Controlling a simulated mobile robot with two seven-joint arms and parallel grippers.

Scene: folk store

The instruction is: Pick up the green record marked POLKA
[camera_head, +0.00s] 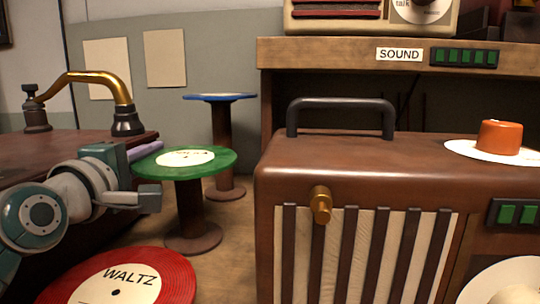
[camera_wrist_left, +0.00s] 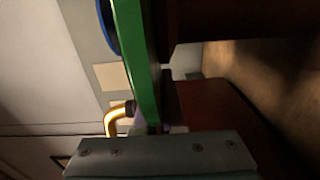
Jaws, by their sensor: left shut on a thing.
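The green record (camera_head: 222,162) has a cream label (camera_head: 186,157) whose lettering is too small to read surely. It lies level at the top of a brown pedestal (camera_head: 192,208); I cannot tell whether it still touches it. My left gripper (camera_head: 142,176) is shut on the record's left edge, with one finger above and one below. In the left wrist view the record (camera_wrist_left: 137,55) shows edge-on as a green band running down to the grey gripper part (camera_wrist_left: 160,158). My right gripper is in neither view.
A red WALTZ record (camera_head: 165,275) lies in front, below my left arm. A blue-topped pedestal (camera_head: 220,97) stands behind. A brown cabinet (camera_head: 350,165) with a black handle stands right. A wooden surface with a brass arm (camera_head: 100,78) is at left.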

